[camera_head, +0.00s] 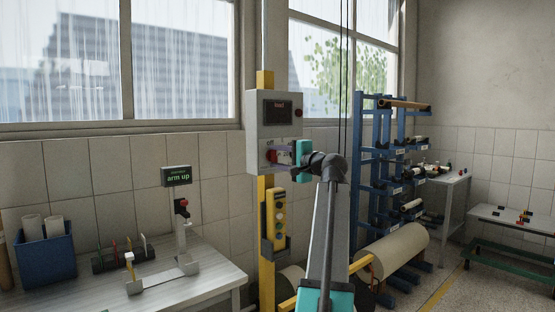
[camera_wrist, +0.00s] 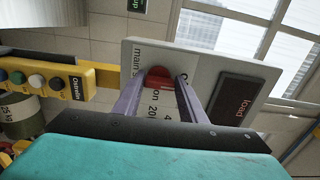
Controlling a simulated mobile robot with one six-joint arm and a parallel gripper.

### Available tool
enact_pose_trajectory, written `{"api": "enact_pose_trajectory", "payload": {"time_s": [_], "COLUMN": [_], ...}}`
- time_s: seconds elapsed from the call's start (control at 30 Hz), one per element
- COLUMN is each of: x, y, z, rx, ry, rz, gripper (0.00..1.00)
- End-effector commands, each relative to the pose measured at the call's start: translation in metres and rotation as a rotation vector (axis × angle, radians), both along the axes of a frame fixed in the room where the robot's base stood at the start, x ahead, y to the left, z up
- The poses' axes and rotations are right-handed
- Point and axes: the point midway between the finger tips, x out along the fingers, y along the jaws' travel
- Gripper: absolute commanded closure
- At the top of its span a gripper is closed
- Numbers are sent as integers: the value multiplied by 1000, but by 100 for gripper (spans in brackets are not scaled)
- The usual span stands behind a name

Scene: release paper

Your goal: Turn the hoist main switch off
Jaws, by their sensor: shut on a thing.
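The hoist main switch is a red knob (camera_head: 271,157) on the lower front of a grey control box (camera_head: 255,130), which hangs on a yellow post. In the wrist view the red knob (camera_wrist: 158,73) sits between my two finger tips. My gripper (camera_wrist: 163,80) is shut on it, with a finger on each side. In the head view my gripper (camera_head: 285,155) reaches the box from the right and partly hides the switch face. The printed labels around the knob are partly covered, and I cannot tell the knob's exact position.
A dark display (camera_head: 278,110) reading "load" is above the switch. A yellow pendant (camera_head: 275,215) with several buttons hangs below the box. A workbench (camera_head: 205,290) stands at left, and a blue rack (camera_head: 362,130) with rolls at right. Dark cables hang beside the box.

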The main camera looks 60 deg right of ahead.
Motion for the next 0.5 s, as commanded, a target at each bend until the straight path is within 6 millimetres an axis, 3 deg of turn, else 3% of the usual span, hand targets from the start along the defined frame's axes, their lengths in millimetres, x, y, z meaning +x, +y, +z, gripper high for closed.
{"api": "enact_pose_trajectory", "payload": {"time_s": [0.1, 0.13, 0.23, 0.5], "x": [0, 0, 0, 0], "y": [0, 0, 0, 0], "z": [-1, -1, 0, 0], "rx": [-2, -2, -2, 0], "ry": [3, 3, 2, 1], "rz": [0, 0, 0, 0], "gripper": [85, 59, 44, 44]}}
